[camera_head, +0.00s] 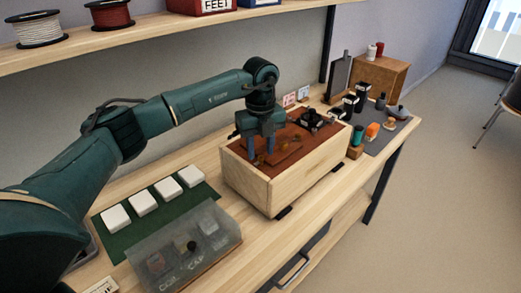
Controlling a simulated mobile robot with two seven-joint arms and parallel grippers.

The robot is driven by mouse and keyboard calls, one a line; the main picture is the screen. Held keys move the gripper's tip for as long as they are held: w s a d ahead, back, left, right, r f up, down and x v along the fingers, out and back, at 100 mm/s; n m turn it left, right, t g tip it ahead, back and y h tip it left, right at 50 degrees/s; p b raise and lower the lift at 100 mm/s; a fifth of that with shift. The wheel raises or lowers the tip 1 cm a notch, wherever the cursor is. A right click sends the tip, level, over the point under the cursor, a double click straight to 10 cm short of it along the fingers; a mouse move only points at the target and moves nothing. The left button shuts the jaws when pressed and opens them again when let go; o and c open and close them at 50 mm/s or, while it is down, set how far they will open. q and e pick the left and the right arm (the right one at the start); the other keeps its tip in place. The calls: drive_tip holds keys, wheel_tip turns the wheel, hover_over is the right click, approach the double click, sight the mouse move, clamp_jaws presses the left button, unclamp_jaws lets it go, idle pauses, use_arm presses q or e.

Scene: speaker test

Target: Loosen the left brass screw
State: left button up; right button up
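A wooden box (247,178) stands on the workbench, with a reddish-brown top panel (318,143). Small dark and brass-coloured details show on the panel under my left gripper. One brass-coloured spot (259,161) lies near the fingers and may be the left brass screw; it is too small to be sure. My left gripper (261,149) points down over the left part of the panel. Its two blue fingers are apart, with a gap between them. I cannot tell whether the fingertips touch anything. My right gripper is not in view.
Several white blocks (143,202) sit on a green mat (122,240). A clear-lidded tray (160,243) lies in front. A grey mat (390,137) at right carries small items, with a wooden cabinet (384,75) behind. A shelf with spools (110,14) hangs above.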

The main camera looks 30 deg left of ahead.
sight(260, 157)
use_arm(q)
wheel_tip(260, 157, up, 12)
drive_tip(key=b, duration=0.1)
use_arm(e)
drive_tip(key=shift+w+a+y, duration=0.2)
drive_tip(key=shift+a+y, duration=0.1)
use_arm(q)
drive_tip(key=shift+s, duration=0.1)
idle(0.3)
